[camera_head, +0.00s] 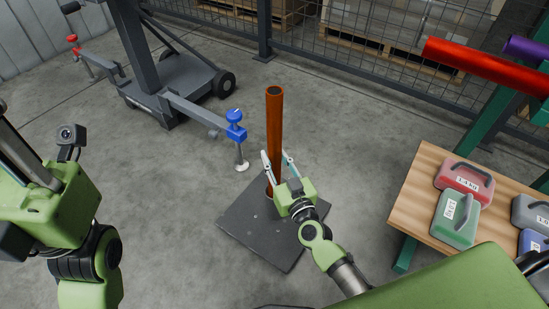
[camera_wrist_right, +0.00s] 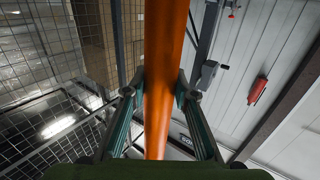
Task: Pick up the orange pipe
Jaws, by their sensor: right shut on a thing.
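The orange pipe (camera_head: 274,125) stands upright on a dark square base plate (camera_head: 262,238) on the floor. My right gripper (camera_head: 277,160) is at the lower half of the pipe, its fingers on either side of it, shut on it. In the right wrist view the orange pipe (camera_wrist_right: 162,70) runs up between the two fingers of my right gripper (camera_wrist_right: 160,95). The pipe's foot is partly hidden by the gripper. My left arm shows at the left of the head view, but its fingertips are not in view.
A wheeled grey stand (camera_head: 175,85) with a blue-knobbed support (camera_head: 236,130) is left of the pipe. A mesh fence (camera_head: 370,45) runs behind.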

